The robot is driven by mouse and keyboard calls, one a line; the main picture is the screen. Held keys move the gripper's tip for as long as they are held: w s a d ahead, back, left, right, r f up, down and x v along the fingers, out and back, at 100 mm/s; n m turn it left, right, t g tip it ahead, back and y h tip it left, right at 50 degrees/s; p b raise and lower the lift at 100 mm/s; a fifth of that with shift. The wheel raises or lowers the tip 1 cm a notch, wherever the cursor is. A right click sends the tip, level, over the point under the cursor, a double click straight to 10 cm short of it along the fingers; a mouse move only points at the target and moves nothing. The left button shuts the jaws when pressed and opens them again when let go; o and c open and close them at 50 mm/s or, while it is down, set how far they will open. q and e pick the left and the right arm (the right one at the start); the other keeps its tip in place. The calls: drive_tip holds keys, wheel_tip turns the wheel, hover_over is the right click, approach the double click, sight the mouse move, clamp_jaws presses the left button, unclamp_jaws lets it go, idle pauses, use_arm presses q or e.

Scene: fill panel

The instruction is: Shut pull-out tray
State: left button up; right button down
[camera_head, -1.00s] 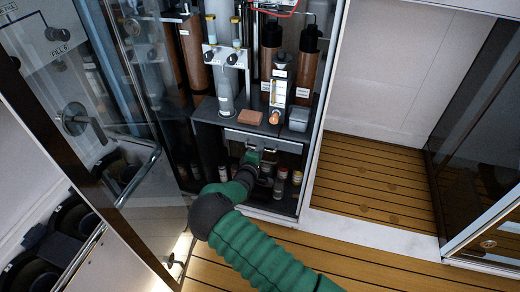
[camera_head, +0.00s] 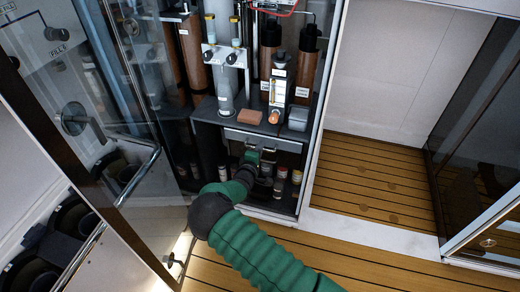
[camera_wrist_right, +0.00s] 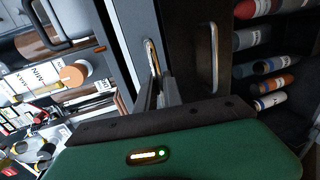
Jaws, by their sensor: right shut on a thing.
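The pull-out tray (camera_head: 208,112) is a dark shelf in the cabinet. Its grey front panel (camera_head: 285,144) faces me and carries a metal handle, also visible in the right wrist view (camera_wrist_right: 152,56). My right gripper (camera_head: 252,157) is at this front, just below the panel, and is shut on the tray handle. The right wrist view shows its fingers (camera_wrist_right: 160,92) at the handle; the exact contact is partly hidden. My left gripper is not in view.
An orange-brown block (camera_head: 249,116) and a grey box (camera_head: 298,118) sit on the tray. Small bottles (camera_head: 296,177) stand on the lower shelf beside my gripper. A glass door (camera_head: 120,130) stands open at left. The wooden floor (camera_head: 370,185) at right is clear.

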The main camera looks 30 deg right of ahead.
drive_tip(key=shift+s+f, duration=0.1)
drive_tip(key=shift+f, duration=0.1)
idle(0.3)
drive_tip(key=x, duration=0.2)
drive_tip(key=b+x, duration=0.1)
drive_tip(key=shift+w+d+r, duration=0.3)
drive_tip(key=shift+d+r, duration=0.05)
drive_tip(key=shift+r, duration=0.1)
drive_tip(key=c, duration=1.8)
unclamp_jaws()
drive_tip(key=shift+a, duration=0.1)
